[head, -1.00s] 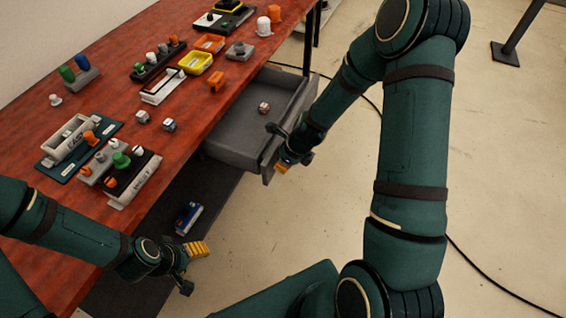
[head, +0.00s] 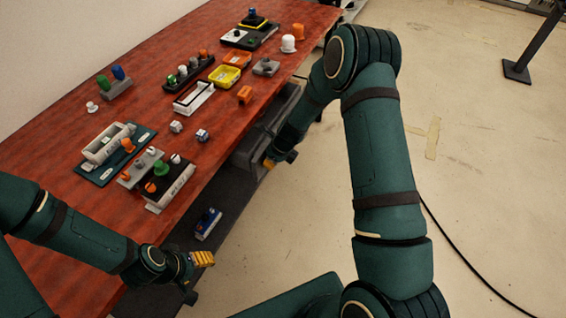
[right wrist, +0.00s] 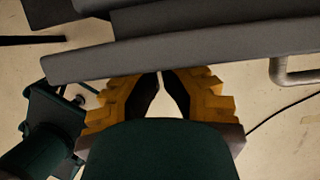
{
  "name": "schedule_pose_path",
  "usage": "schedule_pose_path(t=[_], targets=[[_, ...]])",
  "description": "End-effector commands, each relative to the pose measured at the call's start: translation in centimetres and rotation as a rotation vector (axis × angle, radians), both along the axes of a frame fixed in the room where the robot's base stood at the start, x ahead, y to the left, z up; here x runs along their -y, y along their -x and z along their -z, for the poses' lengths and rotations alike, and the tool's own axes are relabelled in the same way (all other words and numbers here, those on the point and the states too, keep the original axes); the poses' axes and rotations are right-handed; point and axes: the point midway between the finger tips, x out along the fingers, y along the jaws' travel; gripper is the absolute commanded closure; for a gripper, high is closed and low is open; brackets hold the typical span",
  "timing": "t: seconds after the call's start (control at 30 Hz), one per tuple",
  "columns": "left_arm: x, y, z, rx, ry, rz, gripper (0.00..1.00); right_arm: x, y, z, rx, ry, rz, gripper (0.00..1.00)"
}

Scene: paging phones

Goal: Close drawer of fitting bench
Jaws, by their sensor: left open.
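My left gripper (head: 197,275) is open and empty, low beside the near bench edge.
The bench top holds a yellow tray (head: 226,77), a white-framed holder (head: 194,97), a white capped part (head: 288,43) and several other fittings. A blue item (head: 208,223) lies on the dark lower shelf (head: 225,190). The floor to the right is mostly clear.

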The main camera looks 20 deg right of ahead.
Motion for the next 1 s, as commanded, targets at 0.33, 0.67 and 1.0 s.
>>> schedule_pose_path(t=[0.33, 0.67, 1.0], targets=[[-0.1, -0.6, -1.8, 0.013, -0.003, -0.010, 0.41, -2.9, -3.4, -0.1, 0.002, 0.001, -0.001, 1.00], [-0.1, -0.7, -1.9, 0.016, -0.004, -0.012, 0.41, -3.2, -3.8, 0.0, 0.001, 0.001, 0.000, 1.00], [-0.1, -0.7, -1.9, 0.015, -0.004, -0.011, 0.41, -2.9, -3.7, 0.0, 0.000, 0.000, 0.001, 1.00]])
